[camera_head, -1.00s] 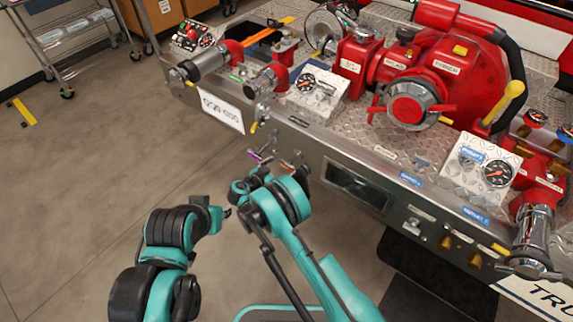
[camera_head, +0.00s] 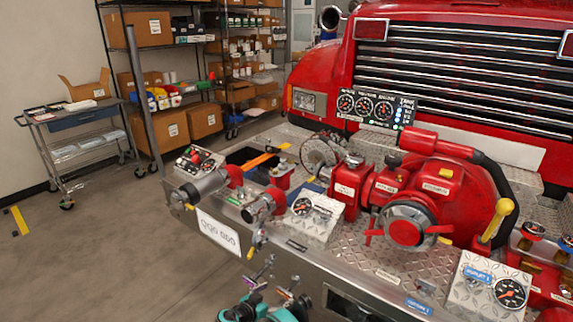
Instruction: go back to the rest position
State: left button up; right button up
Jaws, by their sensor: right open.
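My right gripper (camera_head: 268,306), teal and black, shows at the bottom edge in front of the bumper. It is open, with nothing seen between its fingers. Most of the right arm is below the picture. My left gripper is out of view.
The diamond-plate bumper (camera_head: 345,232) of a red truck (camera_head: 450,25) carries a red pump (camera_head: 440,200), gauge boxes (camera_head: 312,220) and pipe outlets (camera_head: 205,187) that stick out. A wire cart (camera_head: 85,145) and stocked shelves (camera_head: 225,60) stand at the back left.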

jog(key=s+d+r+n+g+y, duration=0.2)
jog(key=s+d+r, duration=0.2)
jog(key=d+r, duration=0.45)
jog(key=s+d+r+n+g+y, duration=0.1)
jog(key=s+d+r, duration=0.2)
jog(key=d+r, duration=0.55)
jog(key=s+d+r+n+y, duration=0.2)
jog(key=s+r, duration=0.1)
jog(key=s, duration=0.9)
jog(key=s+d+r+n+y, duration=0.1)
jog(key=s+d+r+y, duration=0.1)
jog(key=s, duration=1.1)
jog(key=shift+s+d+r+n+y, duration=0.15)
jog(key=shift+d+r+n+y, duration=0.2)
jog(key=shift+d+r, duration=0.45)
jog(key=shift+a, duration=0.1)
